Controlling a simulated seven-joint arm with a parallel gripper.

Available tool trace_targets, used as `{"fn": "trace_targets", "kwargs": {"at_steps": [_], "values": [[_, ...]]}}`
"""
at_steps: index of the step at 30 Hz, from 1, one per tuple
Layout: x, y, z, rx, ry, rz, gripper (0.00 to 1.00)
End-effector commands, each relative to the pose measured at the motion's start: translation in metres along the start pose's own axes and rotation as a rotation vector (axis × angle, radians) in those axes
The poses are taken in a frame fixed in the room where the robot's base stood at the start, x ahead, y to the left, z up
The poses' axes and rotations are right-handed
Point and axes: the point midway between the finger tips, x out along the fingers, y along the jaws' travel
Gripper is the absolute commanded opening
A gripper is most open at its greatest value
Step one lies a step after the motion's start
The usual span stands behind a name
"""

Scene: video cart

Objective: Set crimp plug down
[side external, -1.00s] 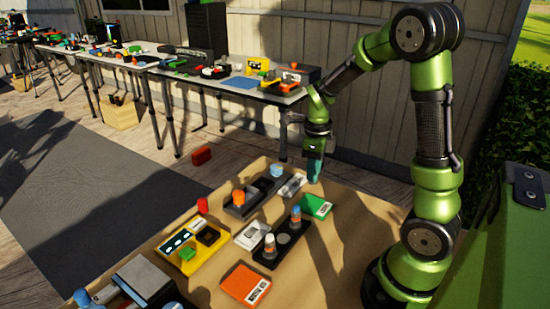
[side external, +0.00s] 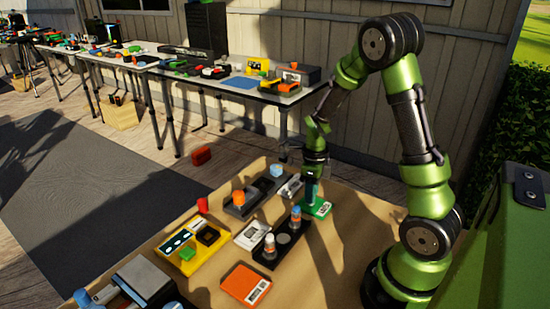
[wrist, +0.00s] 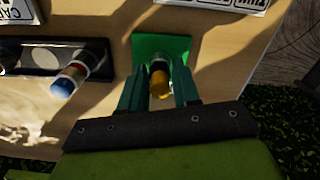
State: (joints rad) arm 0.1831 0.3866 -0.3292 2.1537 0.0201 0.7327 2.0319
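My gripper (wrist: 160,75) has its two dark green fingers closed in on a small upright cylinder, brass-yellow with a pale grey end, which looks to be the crimp plug (wrist: 160,82). The plug sits between the fingers over the green card (wrist: 148,48). In the side external view my gripper (side external: 311,194) points down at the left part of the green card (side external: 322,208), and the plug is hidden there by the fingers. Whether the plug touches the card cannot be told.
Left of the green card, a black holder (side external: 266,256) carries two small bottles, one blue-capped (side external: 296,213). The right side of the brown tabletop (side external: 350,240) is clear.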

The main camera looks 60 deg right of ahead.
Motion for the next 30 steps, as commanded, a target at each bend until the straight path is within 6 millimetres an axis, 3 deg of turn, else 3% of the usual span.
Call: {"fn": "trace_targets", "kwargs": {"at_steps": [4, 14, 17, 30], "values": [[0.000, 0.000, 0.000, 0.000, 0.000, 0.000, 0.51], [-0.005, 0.000, 0.000, 0.000, -0.001, -0.002, 0.51], [-0.017, -0.001, 0.002, -0.002, -0.005, -0.004, 0.51], [-0.105, 0.000, 0.001, -0.002, -0.003, -0.003, 0.51]]}}
